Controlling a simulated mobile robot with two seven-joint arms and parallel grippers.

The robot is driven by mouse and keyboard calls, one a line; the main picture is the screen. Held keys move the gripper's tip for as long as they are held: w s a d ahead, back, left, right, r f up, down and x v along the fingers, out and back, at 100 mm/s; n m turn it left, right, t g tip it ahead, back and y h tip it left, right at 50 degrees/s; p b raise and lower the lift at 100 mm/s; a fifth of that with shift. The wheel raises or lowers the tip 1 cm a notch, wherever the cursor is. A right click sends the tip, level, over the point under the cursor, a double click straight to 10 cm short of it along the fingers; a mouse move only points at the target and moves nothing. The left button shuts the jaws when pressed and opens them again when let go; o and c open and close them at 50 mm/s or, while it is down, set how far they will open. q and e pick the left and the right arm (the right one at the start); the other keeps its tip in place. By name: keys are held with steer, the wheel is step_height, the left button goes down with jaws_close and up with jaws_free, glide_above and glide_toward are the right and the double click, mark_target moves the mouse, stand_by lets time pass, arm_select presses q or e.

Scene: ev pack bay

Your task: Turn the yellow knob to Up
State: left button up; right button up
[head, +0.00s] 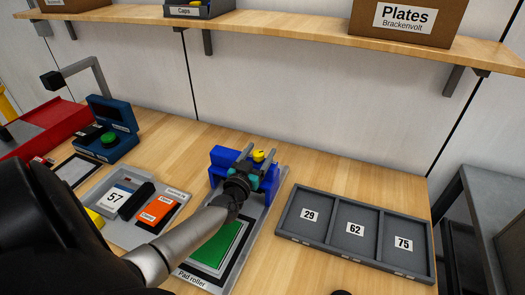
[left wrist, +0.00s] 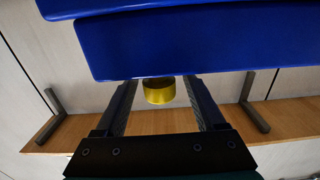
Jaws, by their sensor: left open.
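The yellow knob (head: 258,156) sits on the blue body (head: 222,158) of the pad roller, at the middle of the bench. My left gripper (head: 257,151) is at the knob and open. In the left wrist view the knob (left wrist: 158,91) shows between the two fingers (left wrist: 162,95), with a gap on each side, just past the blue body (left wrist: 180,45). Any Up mark, and which way the knob points, cannot be read. My right gripper is not in view.
The pad roller's base (head: 262,215) carries a green pad (head: 212,248). A grey three-part tray (head: 325,240), marked 29, 62 and 75, lies to the right. A grey tray (head: 118,233) and a blue case (head: 118,148) lie to the left. A wooden shelf (head: 290,32) runs above.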

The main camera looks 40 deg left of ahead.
arm_select(q)
steer(key=shift+x, duration=1.1)
jaws_close()
